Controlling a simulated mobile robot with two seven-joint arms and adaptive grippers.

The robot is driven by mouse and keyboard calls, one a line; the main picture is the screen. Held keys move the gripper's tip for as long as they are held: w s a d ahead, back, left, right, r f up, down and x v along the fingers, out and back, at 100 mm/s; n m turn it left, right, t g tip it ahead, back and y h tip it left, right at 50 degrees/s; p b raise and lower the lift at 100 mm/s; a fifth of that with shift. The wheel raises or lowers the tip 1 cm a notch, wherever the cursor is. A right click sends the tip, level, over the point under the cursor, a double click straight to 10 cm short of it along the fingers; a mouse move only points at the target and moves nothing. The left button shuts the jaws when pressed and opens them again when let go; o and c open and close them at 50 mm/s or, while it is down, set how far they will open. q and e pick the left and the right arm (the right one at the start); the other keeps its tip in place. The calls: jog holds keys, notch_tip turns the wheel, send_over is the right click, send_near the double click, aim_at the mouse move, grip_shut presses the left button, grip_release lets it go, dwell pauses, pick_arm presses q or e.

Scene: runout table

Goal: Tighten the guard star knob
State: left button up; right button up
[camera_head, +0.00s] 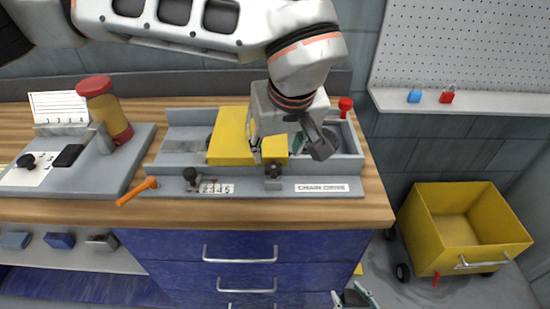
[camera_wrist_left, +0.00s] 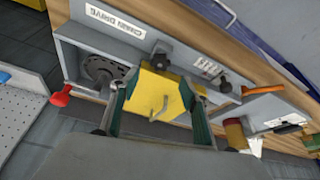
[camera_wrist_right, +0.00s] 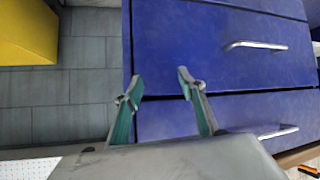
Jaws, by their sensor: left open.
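The yellow guard (camera_head: 231,137) lies over the grey chain-drive housing on the bench. A black knob (camera_head: 273,170) stands at the housing's front wall by the guard's right end; it shows above the guard in the left wrist view (camera_wrist_left: 160,57). A second black knob (camera_head: 191,175) stands by a number strip; I cannot tell which is the star knob. My left gripper (camera_head: 288,152) is open above the guard's right part, with the guard and its metal handle (camera_wrist_left: 159,108) between its fingers in the left wrist view. My right gripper (camera_head: 353,298) is open and empty before the blue drawers.
An orange-handled lever (camera_head: 138,191) sticks out at the housing's left front. A red knob (camera_head: 345,104) stands at the back right. A grey board with a red-capped jar (camera_head: 104,107) is on the left. A yellow cart (camera_head: 421,230) stands on the floor right of the bench.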

aim_at(274, 168)
pick_arm(q)
jog(key=shift+x, duration=3.9)
jog(key=shift+c, duration=0.3)
jog(key=c, duration=1)
